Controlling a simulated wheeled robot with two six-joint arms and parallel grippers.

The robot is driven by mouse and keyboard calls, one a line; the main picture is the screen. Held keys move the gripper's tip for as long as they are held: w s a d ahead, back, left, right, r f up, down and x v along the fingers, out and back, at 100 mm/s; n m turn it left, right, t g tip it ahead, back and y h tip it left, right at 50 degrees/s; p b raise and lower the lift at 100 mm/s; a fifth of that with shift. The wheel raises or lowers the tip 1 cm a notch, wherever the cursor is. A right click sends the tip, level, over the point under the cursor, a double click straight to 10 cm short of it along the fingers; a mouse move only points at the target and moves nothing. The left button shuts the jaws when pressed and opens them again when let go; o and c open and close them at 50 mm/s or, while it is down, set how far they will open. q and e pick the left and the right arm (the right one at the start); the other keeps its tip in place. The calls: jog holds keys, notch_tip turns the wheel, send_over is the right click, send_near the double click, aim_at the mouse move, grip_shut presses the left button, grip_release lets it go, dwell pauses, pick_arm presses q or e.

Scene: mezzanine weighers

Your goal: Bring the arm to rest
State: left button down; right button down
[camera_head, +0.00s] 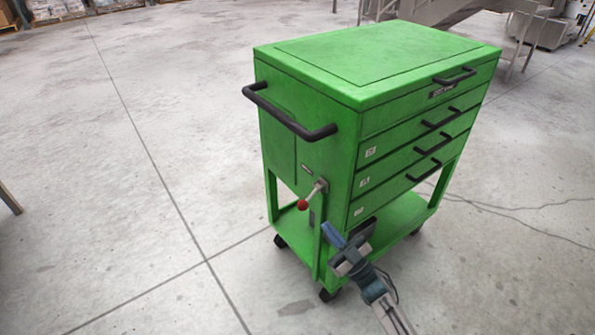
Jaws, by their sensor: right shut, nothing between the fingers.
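My right gripper (343,250) is in front of the lower part of a green tool cart, its arm coming in from the bottom right. Its fingers are shut with nothing between them. It is near the cart's front left leg; I cannot tell whether it touches. My left gripper is not in view.
The green cart (370,60) stands on black casters, with several drawers with black handles, a black side handle (285,115) and a red-knobbed lever (303,204). Concrete floor (120,200) is clear to the left. Metal machinery (440,12) stands behind at the upper right.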

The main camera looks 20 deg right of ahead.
jog(key=shift+h, duration=0.4)
